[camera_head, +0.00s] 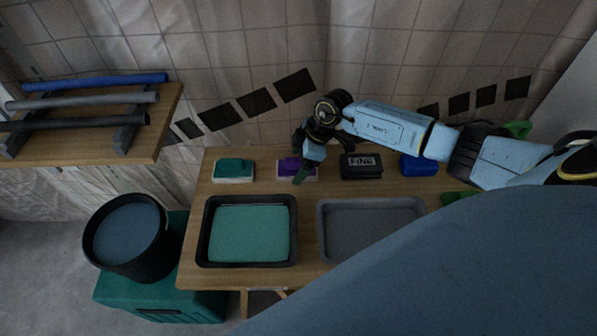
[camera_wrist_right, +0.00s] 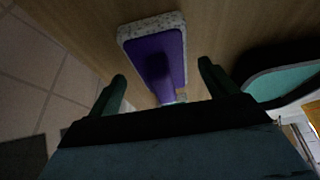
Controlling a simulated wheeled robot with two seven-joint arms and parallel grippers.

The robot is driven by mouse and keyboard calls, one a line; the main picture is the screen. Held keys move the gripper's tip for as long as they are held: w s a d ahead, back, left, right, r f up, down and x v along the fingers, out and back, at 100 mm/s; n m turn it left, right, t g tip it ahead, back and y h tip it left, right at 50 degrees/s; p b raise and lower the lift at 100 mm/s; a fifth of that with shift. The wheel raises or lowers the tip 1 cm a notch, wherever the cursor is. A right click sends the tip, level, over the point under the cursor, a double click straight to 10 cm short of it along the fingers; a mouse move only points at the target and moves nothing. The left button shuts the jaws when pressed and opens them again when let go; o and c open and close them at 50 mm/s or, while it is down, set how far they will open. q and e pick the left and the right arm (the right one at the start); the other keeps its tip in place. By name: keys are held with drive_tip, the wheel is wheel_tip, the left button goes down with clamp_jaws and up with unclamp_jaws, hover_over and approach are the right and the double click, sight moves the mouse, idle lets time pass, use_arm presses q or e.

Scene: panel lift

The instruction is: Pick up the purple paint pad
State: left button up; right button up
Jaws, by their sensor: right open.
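The purple paint pad (camera_head: 286,165) lies on the wooden table (camera_head: 232,279) near its back edge, between a green pad and a black block marked FINE. In the right wrist view the purple pad (camera_wrist_right: 158,58) shows its purple top and a pale speckled edge. My right gripper (camera_head: 302,168) is at the pad and partly hides it in the head view. In the right wrist view the open fingers (camera_wrist_right: 162,80) stand apart, one on each side of the pad's near part, not touching it as far as I can see. My left gripper is not in view.
A green pad (camera_head: 234,170), the FINE block (camera_head: 361,166) and a blue pad (camera_head: 418,166) line the table's back. In front are a tray with teal paint (camera_head: 205,260) and an empty grey tray (camera_head: 370,232). A black bucket (camera_head: 98,262) stands left. A shelf (camera_head: 150,142) holds tubes.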

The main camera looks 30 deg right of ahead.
drive_tip(key=shift+f, duration=0.5)
drive_tip(key=shift+a, duration=0.1)
drive_tip(key=shift+f, duration=0.1)
drive_tip(key=c, duration=1.1)
